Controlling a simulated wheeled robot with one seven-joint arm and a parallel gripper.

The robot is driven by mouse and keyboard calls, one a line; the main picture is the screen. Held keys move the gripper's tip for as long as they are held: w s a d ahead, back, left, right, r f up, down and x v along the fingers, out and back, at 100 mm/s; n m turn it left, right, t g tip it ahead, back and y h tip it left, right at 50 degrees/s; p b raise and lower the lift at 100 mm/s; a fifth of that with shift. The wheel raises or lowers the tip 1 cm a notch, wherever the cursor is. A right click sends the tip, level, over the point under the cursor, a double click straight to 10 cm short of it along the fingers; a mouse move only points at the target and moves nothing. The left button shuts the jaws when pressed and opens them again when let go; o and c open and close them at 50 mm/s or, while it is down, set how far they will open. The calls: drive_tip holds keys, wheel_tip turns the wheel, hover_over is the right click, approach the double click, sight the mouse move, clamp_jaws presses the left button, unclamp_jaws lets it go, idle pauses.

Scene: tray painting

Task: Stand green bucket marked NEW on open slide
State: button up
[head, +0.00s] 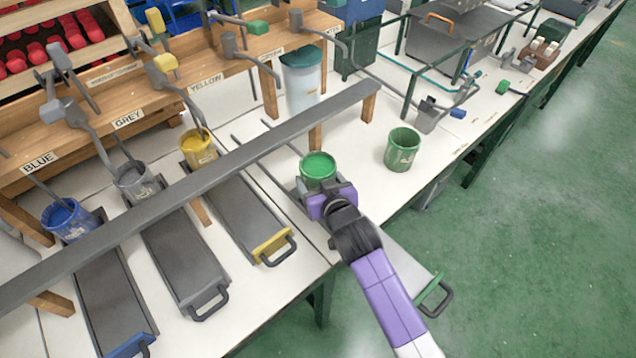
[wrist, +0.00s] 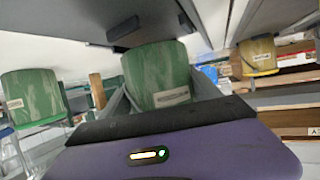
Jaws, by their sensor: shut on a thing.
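A green bucket (head: 318,166) with a bright green top surface sits at my gripper (head: 327,193). My gripper is shut on this bucket from the front. It also shows in the middle of the wrist view (wrist: 155,72), with a pale label too small to read. A second green bucket (head: 403,150) stands upright on the white table to the right, apart from my gripper. It also shows at the left of the wrist view (wrist: 32,97); its marking is not legible. The open slide with a green-edged handle (head: 434,292) sticks out past the table edge, partly hidden under my arm.
Slides with blue, grey and yellow buckets (head: 198,147) lie to the left. A long grey rail (head: 200,185) crosses above them, just behind the held bucket. A lidded container (head: 303,80) stands behind. White table (head: 362,185) is clear between the two green buckets.

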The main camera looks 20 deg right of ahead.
drive_tip(key=shift+f, duration=0.85)
drive_tip(key=shift+f, duration=0.15)
drive_tip(key=o, duration=1.8)
drive_tip(key=shift+s, duration=0.1)
drive_tip(key=v, duration=1.2)
